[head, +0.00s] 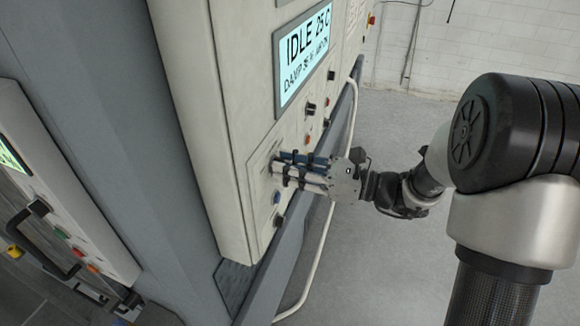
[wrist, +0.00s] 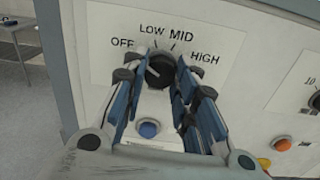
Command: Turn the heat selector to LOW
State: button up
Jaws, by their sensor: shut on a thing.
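The heat selector is a black round knob (wrist: 162,66) on a pale plate marked OFF, LOW, MID and HIGH around its top. A small pale mark shows on the knob's left part, but I cannot tell for sure which label it points at. My gripper (wrist: 160,78) is shut on the knob, with one finger at its left side and one at its right. In the head view my gripper (head: 277,164) reaches from the right to the cream panel, and its fingers hide the knob.
A blue button (wrist: 149,129) sits below the knob, and an orange button (wrist: 282,145) to the right. The display (head: 304,55) above reads IDLE 25 C. A pale pipe (head: 325,232) runs along the machine's edge. The floor at right is open.

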jog(key=shift+c, duration=0.7)
jog(key=shift+m+p, duration=0.3)
jog(key=shift+p, duration=0.2)
jog(key=m+p, duration=0.7)
jog(key=p, duration=0.1)
jog(key=o, duration=1.1)
